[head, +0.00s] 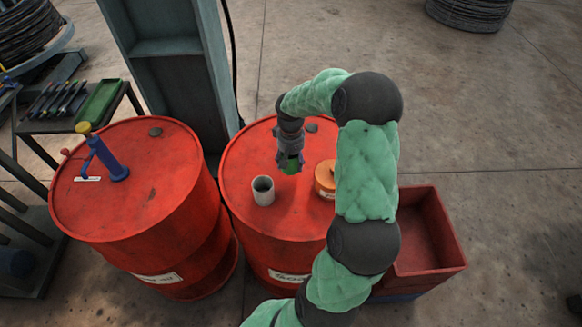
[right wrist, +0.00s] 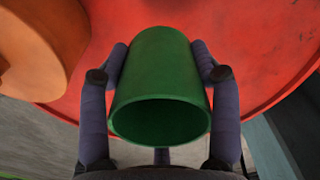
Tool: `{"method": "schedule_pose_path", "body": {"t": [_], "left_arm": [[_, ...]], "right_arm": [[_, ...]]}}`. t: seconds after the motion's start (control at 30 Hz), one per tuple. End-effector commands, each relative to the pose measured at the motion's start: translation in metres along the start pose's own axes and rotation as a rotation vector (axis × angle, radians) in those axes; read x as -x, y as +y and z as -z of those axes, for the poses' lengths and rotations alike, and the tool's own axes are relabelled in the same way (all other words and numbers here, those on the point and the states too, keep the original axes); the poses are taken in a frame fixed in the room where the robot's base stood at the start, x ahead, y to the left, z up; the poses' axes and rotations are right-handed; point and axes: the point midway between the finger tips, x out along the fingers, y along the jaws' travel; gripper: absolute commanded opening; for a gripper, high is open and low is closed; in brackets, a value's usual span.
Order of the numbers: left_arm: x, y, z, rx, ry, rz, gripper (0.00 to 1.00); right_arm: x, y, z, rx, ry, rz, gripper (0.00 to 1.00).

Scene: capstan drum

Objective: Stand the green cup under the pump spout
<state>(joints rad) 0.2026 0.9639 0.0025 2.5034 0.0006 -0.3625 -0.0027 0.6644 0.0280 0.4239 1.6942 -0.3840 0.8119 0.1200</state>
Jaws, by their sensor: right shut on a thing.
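The green cup (right wrist: 160,75) is between the fingers of my right gripper (head: 290,163), which is shut on it. In the right wrist view the cup's open mouth faces the camera, with a finger of the gripper (right wrist: 160,80) on each side. In the head view only a little of the green cup (head: 291,168) shows, above the right-hand drum. The blue pump (head: 110,160) with a yellow knob stands on the left-hand red drum (head: 165,190). Its spout (head: 87,165) points left and down, over a small white label. My left gripper is not in view.
A grey cup (head: 263,192) and an orange tin (head: 325,178) stand on the right-hand red drum (head: 240,165). A steel column (head: 175,70) rises behind the drums. A red bin (head: 430,240) stands at right, and a tool bench (head: 45,125) at left.

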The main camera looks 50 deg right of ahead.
Motion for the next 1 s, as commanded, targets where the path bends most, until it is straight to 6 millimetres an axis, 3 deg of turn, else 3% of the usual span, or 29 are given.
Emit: {"method": "schedule_pose_path", "body": {"t": [0.3,0.53,0.93,0.97,1.0], "left_arm": [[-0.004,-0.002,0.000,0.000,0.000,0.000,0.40],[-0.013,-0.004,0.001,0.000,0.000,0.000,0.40],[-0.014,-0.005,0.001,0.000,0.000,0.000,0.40],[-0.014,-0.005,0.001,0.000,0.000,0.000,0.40],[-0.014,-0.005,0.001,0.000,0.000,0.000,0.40]], "right_arm": [[-0.019,0.006,0.015,0.000,-0.001,0.000,0.33],[-0.049,0.006,0.015,0.000,-0.002,0.000,0.33],[-0.053,0.006,0.015,0.000,0.000,0.000,0.33],[-0.054,0.006,0.015,0.000,0.000,0.000,0.66],[-0.053,0.006,0.015,0.000,0.000,0.000,0.77]]}}
